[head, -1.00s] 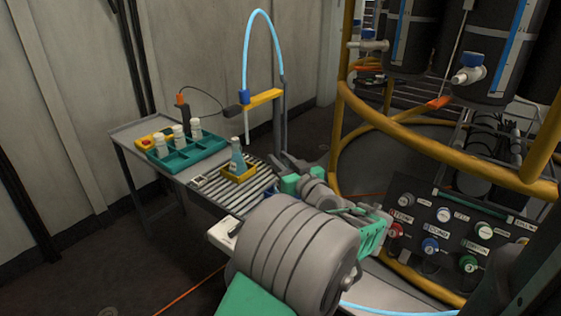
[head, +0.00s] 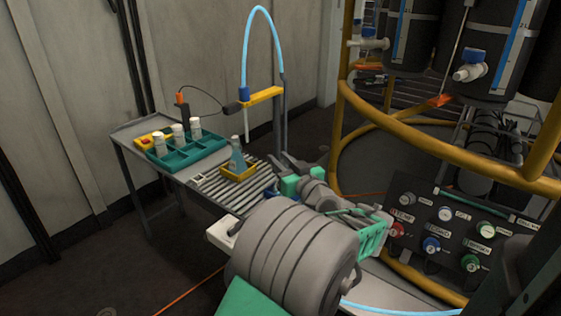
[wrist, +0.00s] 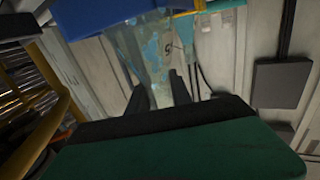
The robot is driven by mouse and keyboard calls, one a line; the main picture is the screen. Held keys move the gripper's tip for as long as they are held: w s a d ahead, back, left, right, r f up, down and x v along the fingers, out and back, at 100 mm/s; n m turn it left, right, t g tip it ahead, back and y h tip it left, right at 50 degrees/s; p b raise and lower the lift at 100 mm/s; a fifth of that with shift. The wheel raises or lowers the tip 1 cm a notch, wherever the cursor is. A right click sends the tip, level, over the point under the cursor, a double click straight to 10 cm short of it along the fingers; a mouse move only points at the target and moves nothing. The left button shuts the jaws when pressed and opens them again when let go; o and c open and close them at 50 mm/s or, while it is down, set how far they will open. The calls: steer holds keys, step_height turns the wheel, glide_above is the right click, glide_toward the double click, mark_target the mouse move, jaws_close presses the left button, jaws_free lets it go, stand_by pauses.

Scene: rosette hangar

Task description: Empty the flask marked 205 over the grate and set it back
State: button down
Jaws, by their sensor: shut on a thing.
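A conical flask (head: 237,156) with pale blue contents stands upright in a yellow holder (head: 240,176) on the slatted grate (head: 215,188) in the head view. In the wrist view my gripper (wrist: 160,92) has its two dark fingers closed about the narrow part of a clear, blue-tinted flask (wrist: 155,50). Its wide part lies toward the top of that picture. A dark mark shows on the glass, but I cannot read 205. My arm blocks much of the head view, and I cannot tell whether both views show the same flask.
A teal rack (head: 200,150) with white-capped bottles is at the table's far left. A yellow bracket (head: 263,95) with a blue hose (head: 258,12) stands behind the grate. A yellow rail (head: 400,135) and a dial panel (head: 450,235) are at right.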

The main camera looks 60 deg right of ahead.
steer(key=shift+f+b, duration=0.3)
steer(key=shift+b, duration=0.15)
steer(key=c, duration=0.5)
jaws_free()
steer(key=shift+r, duration=0.1)
step_height(320, 180, up, 6)
steer(key=p, duration=0.3)
stand_by(0.6)
steer(key=shift+s, duration=0.1)
